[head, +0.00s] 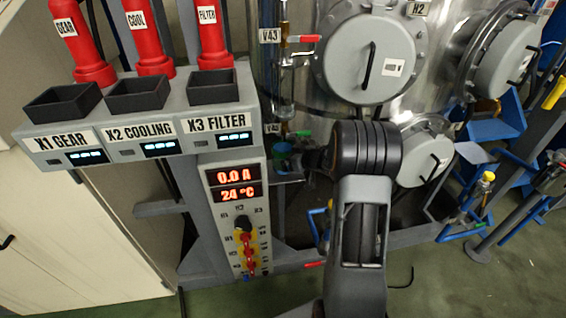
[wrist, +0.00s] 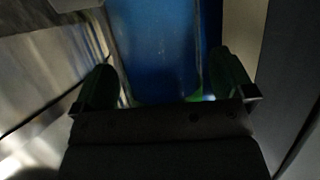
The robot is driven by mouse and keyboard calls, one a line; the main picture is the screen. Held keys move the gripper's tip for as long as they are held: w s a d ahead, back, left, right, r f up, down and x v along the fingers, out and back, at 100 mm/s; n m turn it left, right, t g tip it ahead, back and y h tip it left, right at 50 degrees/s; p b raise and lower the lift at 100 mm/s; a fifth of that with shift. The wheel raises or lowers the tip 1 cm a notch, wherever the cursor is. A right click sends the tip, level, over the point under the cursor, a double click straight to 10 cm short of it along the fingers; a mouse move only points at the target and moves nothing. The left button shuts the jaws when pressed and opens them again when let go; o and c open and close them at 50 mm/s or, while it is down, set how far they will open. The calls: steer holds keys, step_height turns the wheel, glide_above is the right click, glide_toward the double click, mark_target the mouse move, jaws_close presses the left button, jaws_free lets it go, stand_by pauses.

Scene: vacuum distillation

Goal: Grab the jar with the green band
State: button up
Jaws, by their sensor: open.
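A small jar-like vessel (head: 283,151), bluish with green on it, shows in the head view below the valve tube, left of my arm's dark wrist joint. My gripper (head: 292,172) is by it, small and partly hidden by my arm. In the wrist view my gripper (wrist: 163,64) is open, with one dark finger at each side. A blue surface (wrist: 160,45) fills the space between and beyond the fingers, with a thin green edge at its bottom right. I cannot tell for sure whether it is the jar, or whether the fingers touch it.
The steel vessel (head: 338,98) with round grey hatches stands behind my arm. The control panel (head: 237,215) and the shelf of black boxes (head: 135,118) with red bottles are at left. Valve tubing (head: 285,60) rises above the jar. Blue-handled pipework (head: 480,215) stands at right.

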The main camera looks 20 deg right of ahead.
steer(key=shift+w+a+f, duration=0.15)
steer(key=shift+w, duration=0.15)
steer(key=c, duration=1.3)
steer(key=shift+c, duration=0.5)
steer(key=shift+r, duration=0.25)
